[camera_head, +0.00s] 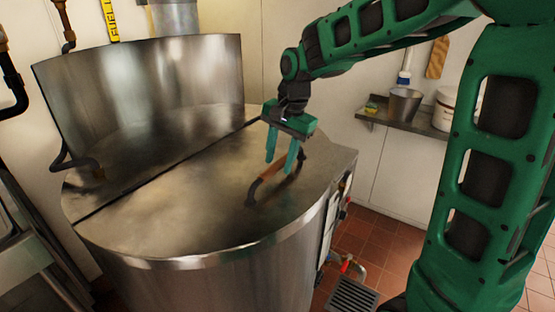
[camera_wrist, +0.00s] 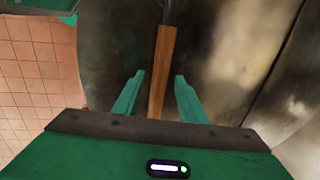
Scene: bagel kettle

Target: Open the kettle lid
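The kettle is a large round steel vessel (camera_head: 220,275). Its flat front lid (camera_head: 170,205) lies level, and a straight seam separates it from the back part of the top. A lid handle (camera_head: 271,183) with black ends and a wooden grip stands near the lid's right side. My gripper (camera_head: 281,168) points down over the handle, with its fingers apart. In the wrist view the wooden grip (camera_wrist: 162,75) runs between the two open fingertips (camera_wrist: 158,78). I cannot tell whether the fingers touch it.
A curved steel splash guard (camera_head: 150,90) rises at the back of the kettle. A steel shelf (camera_head: 410,122) on the right wall holds a metal pot (camera_head: 404,104) and a white bucket (camera_head: 444,110). Red tile floor (camera_head: 375,235) is open at right, with a drain grate (camera_head: 350,297) beside the kettle.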

